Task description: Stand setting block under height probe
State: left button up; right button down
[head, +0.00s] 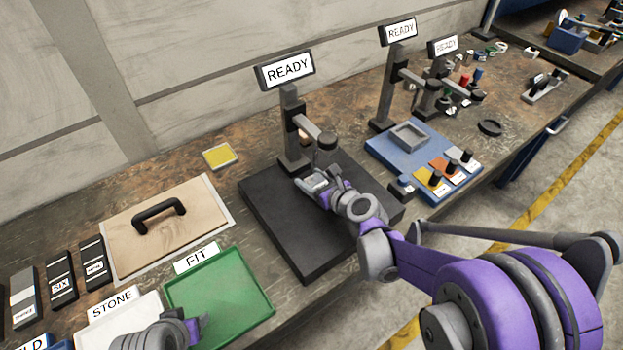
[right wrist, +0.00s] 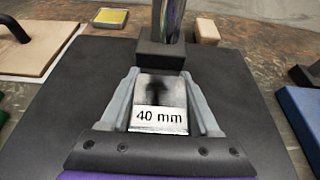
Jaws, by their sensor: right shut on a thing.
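The setting block is a silver block marked 40 mm (right wrist: 160,110), between the two fingers of my right gripper (right wrist: 165,100) in the right wrist view. In the head view my right gripper (head: 314,183) is low over the black plate (head: 268,218), just in front of the post. The height probe (head: 327,142) hangs from a short arm on the post under a READY sign (head: 285,70). The block is at or just below the probe; exact alignment and contact with the plate cannot be told. My left gripper (head: 185,330) is at the bottom edge, its fingertips unclear.
A green FIT tray (head: 220,295) and a white STONE tray (head: 125,325) lie at front left. A wooden board with a black handle (head: 160,210) is behind them. A blue fixture (head: 385,150) stands right of the plate. A yellow pad (head: 218,157) lies behind.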

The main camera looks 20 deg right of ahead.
jog(key=shift+f, duration=0.1)
pick_arm(q)
jog(key=shift+f, duration=0.2)
pick_arm(e)
jog(key=shift+f, duration=0.15)
pick_arm(q)
jog(key=shift+r, duration=0.1)
pick_arm(e)
jog(key=shift+c, duration=0.6)
grip_release()
pick_arm(q)
jog(key=shift+r, duration=0.1)
pick_arm(e)
jog(key=shift+r, duration=0.2)
jog(key=shift+s+d+r, duration=0.1)
jog(key=shift+s+r, duration=0.1)
jog(key=shift+s, duration=0.1)
pick_arm(q)
jog(key=shift+w+r+p, duration=0.1)
jog(key=shift+r+p, duration=0.4)
jog(key=shift+r, duration=0.1)
pick_arm(e)
jog(key=v, duration=1.1)
jog(key=shift+s+d+r, duration=0.1)
jog(key=shift+s, duration=0.1)
